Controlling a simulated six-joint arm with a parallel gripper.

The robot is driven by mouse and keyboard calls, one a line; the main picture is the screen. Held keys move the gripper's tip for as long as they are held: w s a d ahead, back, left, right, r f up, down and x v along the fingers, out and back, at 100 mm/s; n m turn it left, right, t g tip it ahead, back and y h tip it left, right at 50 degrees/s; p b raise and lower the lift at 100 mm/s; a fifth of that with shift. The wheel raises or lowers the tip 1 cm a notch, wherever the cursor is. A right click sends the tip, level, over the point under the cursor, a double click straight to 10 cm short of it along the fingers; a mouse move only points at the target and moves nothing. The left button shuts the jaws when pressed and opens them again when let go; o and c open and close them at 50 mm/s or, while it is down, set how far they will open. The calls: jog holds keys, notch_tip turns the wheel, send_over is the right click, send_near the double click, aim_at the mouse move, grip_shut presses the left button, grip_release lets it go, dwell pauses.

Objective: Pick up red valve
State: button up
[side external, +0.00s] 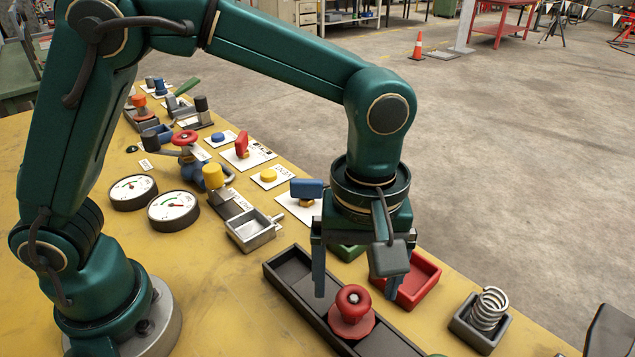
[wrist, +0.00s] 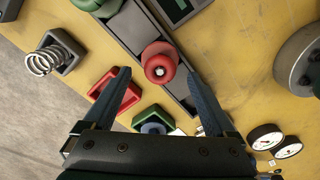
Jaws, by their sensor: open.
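The red valve (side external: 352,306) is a flanged spool with a round red top and a wider red flange. It stands upright in a compartment of the long dark tray (side external: 290,272). In the wrist view the valve (wrist: 160,67) shows from above, just beyond the fingertips and roughly midway between them. My gripper (side external: 355,285) is open and empty, its two fingers pointing down above the tray. In the wrist view the fingers of my gripper (wrist: 158,82) are spread wide on either side of the valve. I cannot tell the exact height gap.
A red open box (side external: 418,283) lies beside the tray, with a green box (side external: 347,252) behind it. A spring (side external: 489,309) stands in a grey box to the right. Gauges (side external: 173,210), a metal box (side external: 254,232) and several valves and buttons crowd the yellow table.

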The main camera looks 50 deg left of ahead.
aim_at(354, 297)
jog(key=shift+f, duration=2.2)
grip_shut()
